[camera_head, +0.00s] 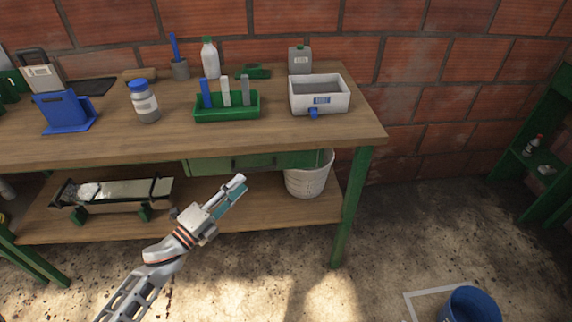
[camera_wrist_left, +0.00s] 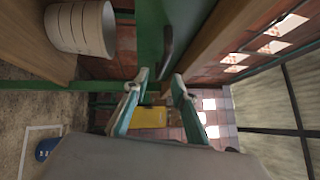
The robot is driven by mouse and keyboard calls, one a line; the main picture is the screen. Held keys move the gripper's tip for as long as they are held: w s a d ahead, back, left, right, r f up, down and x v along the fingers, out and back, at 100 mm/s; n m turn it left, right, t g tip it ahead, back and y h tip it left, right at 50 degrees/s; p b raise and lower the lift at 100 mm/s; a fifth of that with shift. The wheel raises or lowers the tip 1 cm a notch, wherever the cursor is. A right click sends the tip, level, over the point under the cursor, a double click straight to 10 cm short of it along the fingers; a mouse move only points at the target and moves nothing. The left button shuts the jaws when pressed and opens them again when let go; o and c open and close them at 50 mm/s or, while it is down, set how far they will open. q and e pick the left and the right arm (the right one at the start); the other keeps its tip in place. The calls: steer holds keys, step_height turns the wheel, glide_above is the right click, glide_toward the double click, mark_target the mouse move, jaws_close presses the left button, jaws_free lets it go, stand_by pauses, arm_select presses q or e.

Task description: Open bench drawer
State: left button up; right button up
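The wooden bench (camera_head: 290,128) stands against the brick wall. Its green drawer (camera_head: 210,165) is under the top, and the front looks closed. A dark bar handle (camera_head: 255,161) is on the drawer front. In the left wrist view the green drawer front (camera_wrist_left: 147,35) and dark handle (camera_wrist_left: 167,48) lie just ahead of the fingers. My left gripper (camera_head: 237,187) is in front of and below the drawer, apart from the handle. The left wrist view shows its two teal fingers (camera_wrist_left: 157,84) spread, with nothing between them. My right gripper is not in view.
A white bucket (camera_head: 308,180) stands on the lower shelf right of the drawer. A green bench leg (camera_head: 350,205) is farther right. A green tray (camera_head: 226,113) and white bin (camera_head: 320,101) sit on top. A blue bucket (camera_head: 470,306) is on the floor.

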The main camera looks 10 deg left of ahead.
mark_target(256, 169)
arm_select(q)
steer(key=shift+m, duration=0.3)
steer(key=shift+x, duration=4)
steer(key=shift+r, duration=0.1)
jaws_close()
